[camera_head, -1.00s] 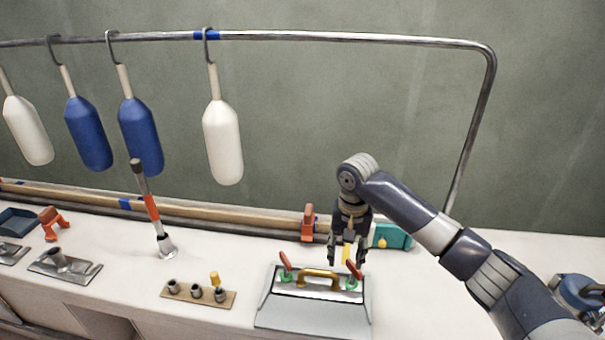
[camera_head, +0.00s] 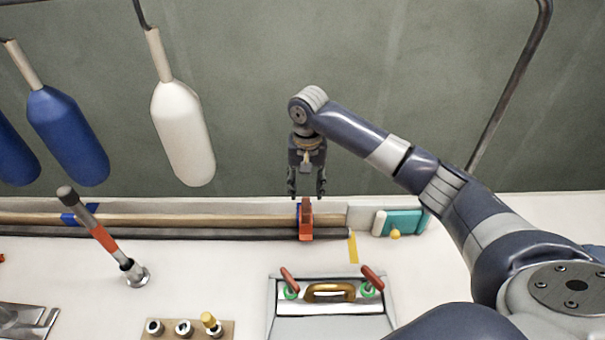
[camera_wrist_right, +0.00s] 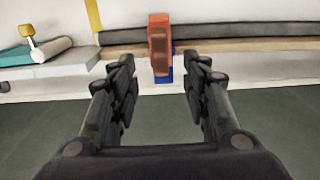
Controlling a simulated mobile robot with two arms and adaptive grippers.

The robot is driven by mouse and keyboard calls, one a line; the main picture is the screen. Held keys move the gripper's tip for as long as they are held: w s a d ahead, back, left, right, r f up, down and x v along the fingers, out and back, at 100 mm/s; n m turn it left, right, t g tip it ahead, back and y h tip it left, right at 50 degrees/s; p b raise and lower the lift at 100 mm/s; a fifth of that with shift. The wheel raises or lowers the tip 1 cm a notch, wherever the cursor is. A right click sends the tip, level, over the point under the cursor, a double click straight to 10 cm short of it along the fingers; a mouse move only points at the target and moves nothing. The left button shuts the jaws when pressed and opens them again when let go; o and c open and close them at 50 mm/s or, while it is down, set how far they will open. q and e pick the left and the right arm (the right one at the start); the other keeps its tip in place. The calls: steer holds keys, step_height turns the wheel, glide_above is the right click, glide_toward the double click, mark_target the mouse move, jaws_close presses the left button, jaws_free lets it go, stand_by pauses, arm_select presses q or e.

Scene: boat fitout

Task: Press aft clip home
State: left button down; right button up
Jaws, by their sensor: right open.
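An orange clip (camera_head: 306,222) stands on the wooden pole (camera_head: 240,221) along the back of the bench, with a bit of blue (camera_wrist_right: 165,75) showing at it. My right gripper (camera_head: 307,192) points down just above and behind the clip, open and empty. In the right wrist view the orange clip (camera_wrist_right: 160,42) shows beyond and between the two spread fingers (camera_wrist_right: 160,85), with no finger closed on it. A second, blue clip or band (camera_head: 76,213) sits farther left on the pole. My left gripper is not in view.
A lidded box with a brass handle (camera_head: 330,291) and red levers stands in front. A teal block (camera_head: 404,222) lies right of the clip, near a yellow strip (camera_head: 353,247). An orange-banded post (camera_head: 103,237) and hanging fenders (camera_head: 183,132) are to the left.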

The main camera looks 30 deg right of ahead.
mark_target(306, 206)
step_height(306, 206, down, 5)
steer(key=shift+s+r+p, duration=0.1)
steer(key=shift+p, duration=0.2)
step_height(306, 206, down, 4)
steer(key=shift+r, duration=0.1)
steer(key=shift+c, duration=0.3)
steer(key=c, duration=0.5)
jaws_close()
steer(key=shift+c, duration=1.2)
jaws_free()
jaws_close()
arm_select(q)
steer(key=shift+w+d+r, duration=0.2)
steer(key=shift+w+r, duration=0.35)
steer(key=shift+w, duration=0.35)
